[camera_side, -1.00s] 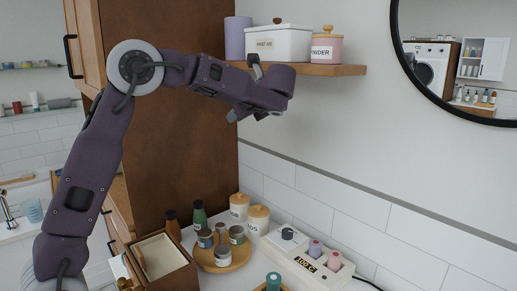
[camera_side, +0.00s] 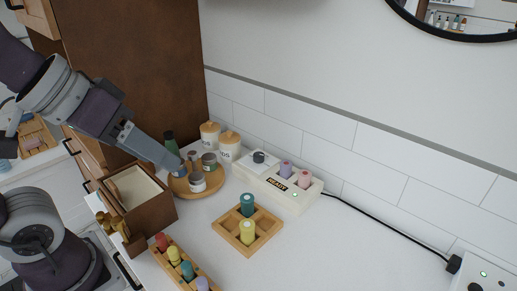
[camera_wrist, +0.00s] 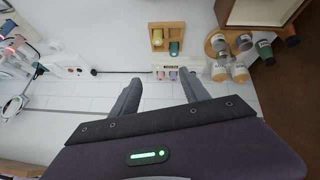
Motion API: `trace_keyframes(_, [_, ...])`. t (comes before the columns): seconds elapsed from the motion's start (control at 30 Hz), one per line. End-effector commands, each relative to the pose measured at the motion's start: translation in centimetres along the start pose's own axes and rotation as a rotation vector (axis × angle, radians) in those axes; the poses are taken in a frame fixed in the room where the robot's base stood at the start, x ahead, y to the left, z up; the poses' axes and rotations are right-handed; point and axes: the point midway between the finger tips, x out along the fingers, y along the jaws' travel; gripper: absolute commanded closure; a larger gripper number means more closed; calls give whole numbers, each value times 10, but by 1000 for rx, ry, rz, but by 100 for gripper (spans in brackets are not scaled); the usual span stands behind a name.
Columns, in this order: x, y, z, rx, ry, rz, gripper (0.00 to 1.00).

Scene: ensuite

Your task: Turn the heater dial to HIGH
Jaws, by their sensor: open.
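The heater (camera_side: 278,191) is a white box against the tiled wall. Its front display reads READY, with a small green light beside it. The dark dial (camera_side: 259,157) sits on a pale plate at its left end; its setting is too small to read. My gripper (camera_side: 180,165) is left of the dial, in front of the round tray of jars. In the wrist view my gripper (camera_wrist: 161,88) is open and empty, fingers apart, with the heater (camera_wrist: 158,68) beyond them.
A round wooden tray (camera_side: 183,190) holds jars, with two lidded canisters (camera_side: 220,141) behind. An open wooden box (camera_side: 151,211) is at left. A wooden rack (camera_side: 266,232) with teal and yellow cylinders stands before the heater.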

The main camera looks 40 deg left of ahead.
Motion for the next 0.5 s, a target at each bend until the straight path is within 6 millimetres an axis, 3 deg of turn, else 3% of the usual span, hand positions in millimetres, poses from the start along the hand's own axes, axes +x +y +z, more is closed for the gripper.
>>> trace_keyframes(0.1, [-2,-36,45,214,-116,-108,46])
trace_keyframes(0.37, [20,-27,-29,63,-139,-95,46])
trace_keyframes(0.5, [43,-27,-69,-18,-153,-108,46])
